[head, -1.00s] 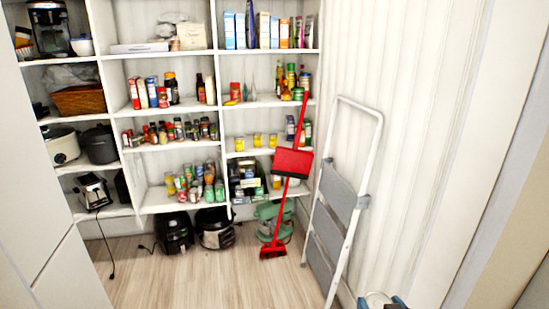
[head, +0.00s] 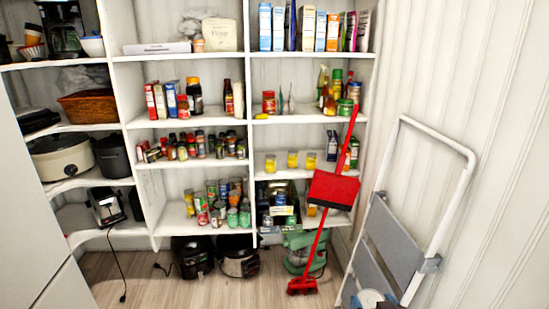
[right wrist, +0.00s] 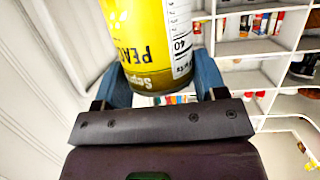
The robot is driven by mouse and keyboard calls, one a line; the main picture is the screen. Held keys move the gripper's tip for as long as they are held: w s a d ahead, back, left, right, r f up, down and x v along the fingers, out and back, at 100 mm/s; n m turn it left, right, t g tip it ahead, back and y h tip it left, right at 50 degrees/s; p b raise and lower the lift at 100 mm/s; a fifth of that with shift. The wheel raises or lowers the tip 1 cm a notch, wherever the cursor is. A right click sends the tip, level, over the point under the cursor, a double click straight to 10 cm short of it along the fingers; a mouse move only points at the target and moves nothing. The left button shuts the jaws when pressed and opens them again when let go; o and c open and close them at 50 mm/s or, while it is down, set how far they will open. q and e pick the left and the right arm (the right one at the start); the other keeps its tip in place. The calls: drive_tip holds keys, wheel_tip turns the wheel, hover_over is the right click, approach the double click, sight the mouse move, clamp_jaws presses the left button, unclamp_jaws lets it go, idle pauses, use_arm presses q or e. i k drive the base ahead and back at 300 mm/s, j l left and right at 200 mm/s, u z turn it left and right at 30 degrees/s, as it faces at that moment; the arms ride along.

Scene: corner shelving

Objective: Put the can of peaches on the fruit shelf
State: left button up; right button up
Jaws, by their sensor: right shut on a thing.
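The can of peaches (right wrist: 150,45) fills the upper middle of the right wrist view, yellow with dark "PEAC" lettering that reads upside down. My right gripper (right wrist: 162,75) has its blue fingers on both sides of the can and is shut on it. In the head view, the can's pale round top (head: 370,298) shows at the bottom edge, in front of the step ladder. No shelf is labelled as the fruit shelf. A shelf (head: 285,174) in the right column holds several yellow containers (head: 292,160) with free room around them. My left gripper is not in view.
A folded white and grey step ladder (head: 390,240) leans at the right wall. A red broom and dustpan (head: 333,189) stand before the right column's lower shelves. Black cookers (head: 238,258) and a green appliance (head: 303,250) sit on the floor.

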sight(302, 162)
drive_tip(key=i+u, duration=0.15)
drive_tip(key=i, duration=0.95)
drive_tip(key=i+u, duration=0.2)
drive_tip(key=i, duration=0.85)
drive_tip(key=i+z, duration=0.1)
drive_tip(key=i, duration=1.05)
